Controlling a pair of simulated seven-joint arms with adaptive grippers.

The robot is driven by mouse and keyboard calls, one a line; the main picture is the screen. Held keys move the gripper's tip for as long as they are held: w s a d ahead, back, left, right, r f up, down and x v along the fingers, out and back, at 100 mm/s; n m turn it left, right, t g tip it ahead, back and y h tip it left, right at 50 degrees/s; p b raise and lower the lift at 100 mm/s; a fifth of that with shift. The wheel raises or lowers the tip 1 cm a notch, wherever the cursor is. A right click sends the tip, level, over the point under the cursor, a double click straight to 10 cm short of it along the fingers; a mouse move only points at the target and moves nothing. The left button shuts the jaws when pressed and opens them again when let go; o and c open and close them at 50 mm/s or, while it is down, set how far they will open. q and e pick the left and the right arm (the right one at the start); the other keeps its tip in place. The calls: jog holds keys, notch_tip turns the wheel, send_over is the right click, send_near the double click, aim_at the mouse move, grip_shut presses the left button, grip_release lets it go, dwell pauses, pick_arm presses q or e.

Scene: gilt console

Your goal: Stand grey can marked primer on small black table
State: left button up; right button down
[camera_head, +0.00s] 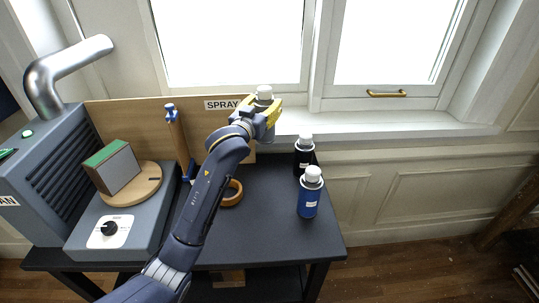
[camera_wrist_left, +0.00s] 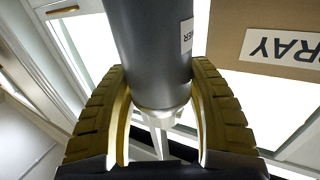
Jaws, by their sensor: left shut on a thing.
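My left gripper (camera_head: 266,112) is shut on the grey can (camera_head: 264,92) near the back of the black table, in front of the window. In the left wrist view the grey can (camera_wrist_left: 145,45) lies between the two yellow fingers of my gripper (camera_wrist_left: 160,100), with a white label ending in "MER" partly visible. My right gripper is not in view.
A black can (camera_head: 304,158) and a blue can (camera_head: 310,196) stand at the table's right. A wooden board (camera_head: 130,115) with a "SPRAY" sign (camera_head: 229,104) stands behind. A tape roll (camera_head: 231,193) lies beside my arm. A grey machine (camera_head: 55,180) is at left.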

pick_arm(q)
notch_tip(320, 180, down, 16)
dwell(0.7)
jog(key=shift+f, duration=0.2)
jog(key=o, duration=1.5)
jog(key=shift+f, duration=0.1)
jog(key=shift+o, duration=0.2)
jog(key=v, duration=1.2)
